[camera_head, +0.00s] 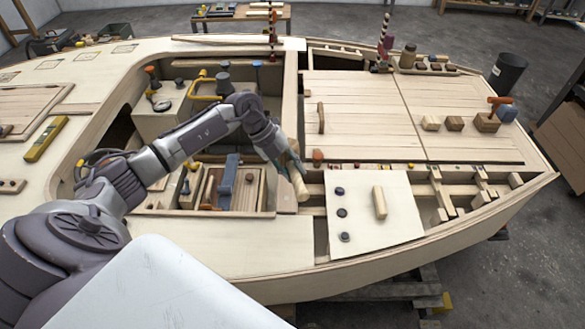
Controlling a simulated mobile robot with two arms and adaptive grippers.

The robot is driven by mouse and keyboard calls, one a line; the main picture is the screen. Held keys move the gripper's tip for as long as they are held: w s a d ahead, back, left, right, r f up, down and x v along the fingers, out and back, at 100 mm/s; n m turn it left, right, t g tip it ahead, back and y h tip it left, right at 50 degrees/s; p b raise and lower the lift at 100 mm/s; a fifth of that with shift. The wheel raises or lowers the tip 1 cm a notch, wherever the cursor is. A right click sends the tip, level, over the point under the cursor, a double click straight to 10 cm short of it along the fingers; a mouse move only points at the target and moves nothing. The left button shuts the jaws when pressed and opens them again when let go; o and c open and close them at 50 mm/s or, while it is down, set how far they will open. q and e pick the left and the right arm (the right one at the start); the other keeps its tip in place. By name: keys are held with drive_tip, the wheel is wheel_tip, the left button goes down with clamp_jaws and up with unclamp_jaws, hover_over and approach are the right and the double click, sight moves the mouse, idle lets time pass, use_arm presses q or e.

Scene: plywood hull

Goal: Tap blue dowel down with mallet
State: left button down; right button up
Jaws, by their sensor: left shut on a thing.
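My left gripper (294,168) reaches in from the left over the middle of the hull. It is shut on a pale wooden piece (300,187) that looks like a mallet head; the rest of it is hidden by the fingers. The held piece is above an opening, left of a pale panel (390,235). On that panel stand several short dark pegs: a bluish-purple one (340,191) and darker ones (342,212) (345,237). I cannot tell for sure which is the blue dowel. My right gripper is out of view.
The panel also bears a wooden handle (379,202). A slatted deck (365,110) with wooden blocks (430,123) lies behind it. Left of my gripper, a recess holds a blue tool (228,182) and yellow clamp (205,84). A yellow level (45,139) lies far left.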

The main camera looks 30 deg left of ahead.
use_arm(q)
drive_tip(key=shift+r, duration=0.1)
wheel_tip(320, 180, down, 5)
drive_tip(key=b, duration=0.3)
drive_tip(key=shift+r, duration=0.4)
wheel_tip(320, 180, up, 5)
drive_tip(key=p, duration=0.4)
drive_tip(key=shift+f, duration=0.35)
drive_tip(key=shift+d, duration=0.1)
